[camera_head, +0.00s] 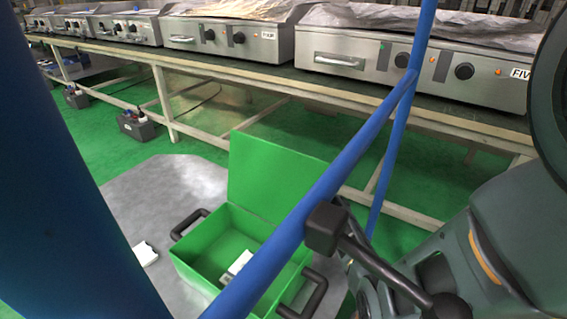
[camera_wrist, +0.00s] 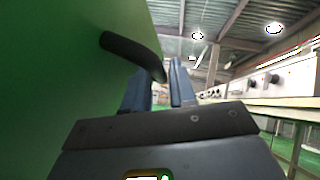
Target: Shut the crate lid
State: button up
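The green crate (camera_head: 205,245) stands on a grey floor sheet with black handles on its left (camera_head: 188,223) and right (camera_head: 305,296) sides. Its green lid (camera_head: 262,172) is up, standing roughly upright at the far edge; a blue bar crosses in front of its right part. In the wrist view, a large green surface (camera_wrist: 50,80) fills the left, with a black handle (camera_wrist: 130,50) on it. My gripper (camera_wrist: 160,85) is open beside that surface, its two fingers apart. The handle's end shows near the finger gap; I cannot tell whether they touch. My gripper's fingers cannot be made out in the head view.
A white item (camera_head: 238,263) lies inside the crate, and another white item (camera_head: 145,253) lies on the sheet to its left. A long bench (camera_head: 285,83) with steel heating units (camera_head: 390,52) runs behind. Blue bars (camera_head: 340,165) cross the foreground.

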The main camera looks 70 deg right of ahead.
grip_shut()
dwell(0.4)
jog(key=shift+a, duration=0.1)
